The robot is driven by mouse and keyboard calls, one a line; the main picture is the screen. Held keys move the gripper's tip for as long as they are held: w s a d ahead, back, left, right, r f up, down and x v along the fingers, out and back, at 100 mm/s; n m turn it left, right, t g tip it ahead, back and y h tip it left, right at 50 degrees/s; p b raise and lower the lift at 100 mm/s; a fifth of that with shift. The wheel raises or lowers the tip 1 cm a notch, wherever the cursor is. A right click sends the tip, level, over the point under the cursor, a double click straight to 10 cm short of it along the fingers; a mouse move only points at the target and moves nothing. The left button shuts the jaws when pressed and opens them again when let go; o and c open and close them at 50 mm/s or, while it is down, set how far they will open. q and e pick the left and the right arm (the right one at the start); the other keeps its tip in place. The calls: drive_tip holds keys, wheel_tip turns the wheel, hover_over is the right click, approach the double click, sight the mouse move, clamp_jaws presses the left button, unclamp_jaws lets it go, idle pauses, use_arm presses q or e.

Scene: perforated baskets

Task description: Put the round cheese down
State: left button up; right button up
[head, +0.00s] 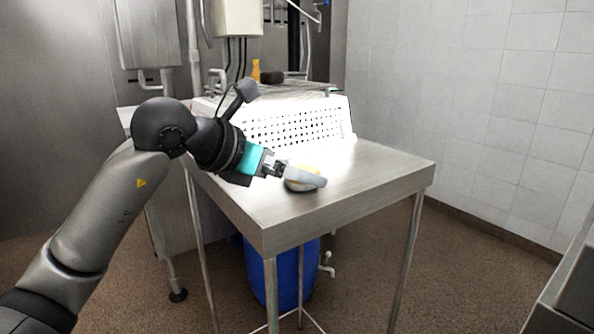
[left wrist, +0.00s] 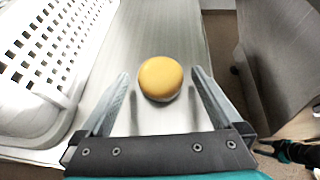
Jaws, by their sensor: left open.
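The round cheese (left wrist: 160,78) is a yellow-orange disc on the metal table (head: 375,172). In the left wrist view it sits between the two fingers of my left gripper (left wrist: 161,74), with a gap on each side. In the head view my left gripper (head: 306,178) reaches in from the left, low over the table, and a finger partly hides the cheese (head: 301,168). My left gripper is open. A teal and black part at the right edge of the left wrist view looks like my right gripper (left wrist: 290,150); its jaws are not clear.
A white perforated basket (head: 297,122) stands behind the cheese, at the left in the wrist view (left wrist: 45,70). A blue barrel (head: 281,270) is under the table. The table's right part is clear. A metal edge (head: 570,285) stands at the lower right.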

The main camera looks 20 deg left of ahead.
use_arm(q)
drive_tip(key=v, duration=1.1)
drive_tip(key=shift+p, duration=0.45)
use_arm(e)
drive_tip(key=f, duration=0.1)
drive_tip(key=s+f, duration=0.1)
drive_tip(key=shift+f, duration=0.3)
idle(0.4)
